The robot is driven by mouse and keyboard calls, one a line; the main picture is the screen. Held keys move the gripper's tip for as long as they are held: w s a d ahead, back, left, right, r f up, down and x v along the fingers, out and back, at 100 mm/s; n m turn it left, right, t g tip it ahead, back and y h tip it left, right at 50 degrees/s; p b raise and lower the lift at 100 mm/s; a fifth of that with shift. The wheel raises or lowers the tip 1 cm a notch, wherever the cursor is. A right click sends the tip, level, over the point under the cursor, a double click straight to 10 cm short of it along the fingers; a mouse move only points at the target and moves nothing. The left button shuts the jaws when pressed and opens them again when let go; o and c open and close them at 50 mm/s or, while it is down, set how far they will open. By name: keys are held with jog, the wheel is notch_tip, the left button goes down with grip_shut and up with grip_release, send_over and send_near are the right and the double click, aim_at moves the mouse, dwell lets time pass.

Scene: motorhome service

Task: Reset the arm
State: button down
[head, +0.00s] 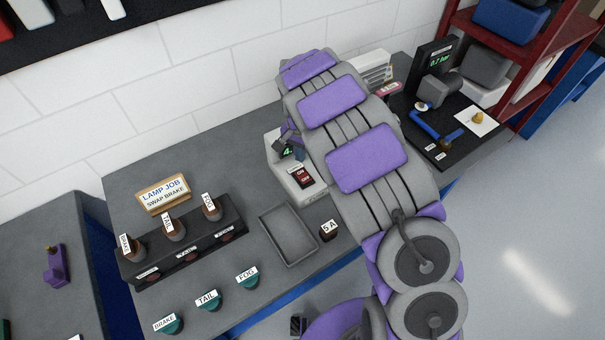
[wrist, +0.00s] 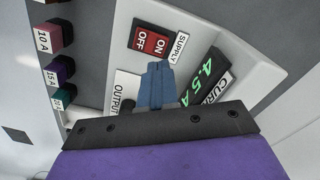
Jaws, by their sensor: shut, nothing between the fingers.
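My gripper (wrist: 158,70) shows in the wrist view as blue-grey fingers, shut with nothing between them. It is in front of the power supply (wrist: 265,65), between the red ON/OFF supply switch (wrist: 156,42) and the green current display (wrist: 208,80), which reads about 4.5 A. I cannot tell whether the fingertips touch the panel. In the head view my purple and grey arm reaches across the bench and hides most of the gripper. The power supply (head: 309,193) is partly hidden behind the arm, with its red switch (head: 303,177) showing.
On the bench stand a lamp socket block (head: 190,245) with brown lamps, several teal lamps (head: 247,280), an empty grey tray (head: 288,236) and a 5 A fuse (head: 328,231). A black gauge station (head: 437,62) is at right. Coloured fuses (wrist: 60,70) line the wrist view's left.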

jog(key=shift+d+r, duration=0.1)
jog(key=shift+r, duration=0.1)
dwell(0.4)
jog(key=s+d+r+b, duration=0.4)
jog(key=s+d+r, duration=0.7)
jog(key=s+d, duration=0.25)
jog(key=s+d+n+g+b, duration=0.1)
jog(key=s+n, duration=0.4)
jog(key=s, duration=2.1)
jog(key=shift+s+d+f+g+b, duration=0.15)
jog(key=shift+s+d+g+b, duration=0.2)
jog(key=shift+d+b, duration=0.7)
jog(key=shift+w+a, duration=0.25)
